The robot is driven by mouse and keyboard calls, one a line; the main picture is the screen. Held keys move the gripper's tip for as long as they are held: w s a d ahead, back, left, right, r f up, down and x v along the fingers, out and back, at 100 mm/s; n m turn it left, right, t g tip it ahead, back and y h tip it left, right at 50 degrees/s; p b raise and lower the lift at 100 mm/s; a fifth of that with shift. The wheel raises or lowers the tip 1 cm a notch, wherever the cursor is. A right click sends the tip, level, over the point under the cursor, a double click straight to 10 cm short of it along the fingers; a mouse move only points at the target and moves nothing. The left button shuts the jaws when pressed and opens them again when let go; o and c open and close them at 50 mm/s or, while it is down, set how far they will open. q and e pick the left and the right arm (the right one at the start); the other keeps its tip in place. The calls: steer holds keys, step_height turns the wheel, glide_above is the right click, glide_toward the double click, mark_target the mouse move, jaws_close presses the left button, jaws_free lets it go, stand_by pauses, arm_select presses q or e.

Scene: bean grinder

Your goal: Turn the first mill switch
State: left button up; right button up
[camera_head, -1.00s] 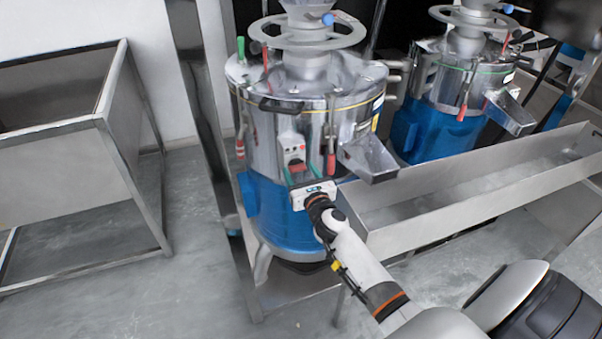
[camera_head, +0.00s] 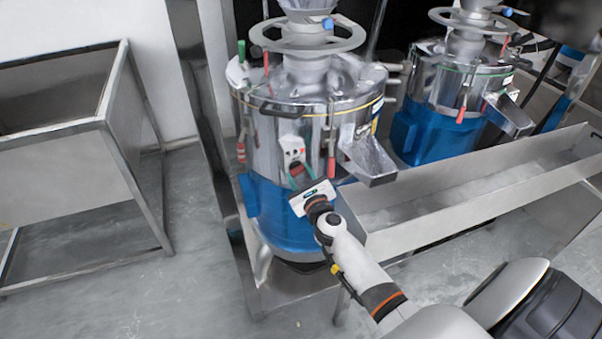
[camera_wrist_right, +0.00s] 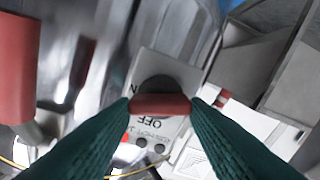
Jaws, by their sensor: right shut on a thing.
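The first mill (camera_head: 310,105) is the nearer steel machine with a blue base. Its switch box (camera_head: 292,150) is a small pale panel on the front of the steel drum. In the right wrist view the switch (camera_wrist_right: 160,104) is a red bar handle on a dark round base, with "OFF" lettering and small round buttons beside it. My right gripper (camera_head: 300,174) is at the switch box, and its green fingers are shut on the red handle, one at each end. The gripper body is tilted in the head view. My left gripper is not in view.
A second mill (camera_head: 450,95) stands behind to the right. A long steel trough (camera_head: 440,207) runs to the right of my right arm, below the mill's spout (camera_head: 369,160). A steel bin on legs (camera_head: 70,150) stands at left. Red-handled clamps (camera_head: 331,155) hang around the drum.

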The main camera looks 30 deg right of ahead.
steer(key=n+p, duration=0.1)
steer(key=n, duration=0.3)
steer(key=shift+a, duration=0.1)
steer(key=n+p, duration=0.1)
steer(key=n, duration=0.2)
steer(key=shift+n, duration=0.3)
steer(key=n, duration=0.3)
steer(key=n+p, duration=0.1)
steer(key=n, duration=0.2)
steer(key=shift+a+f, duration=0.1)
steer(key=shift+f, duration=0.1)
steer(key=shift+n+p, duration=0.3)
steer(key=o, duration=1)
steer(key=v, duration=1.2)
steer(key=shift+f+b, duration=0.1)
steer(key=shift+b, duration=0.2)
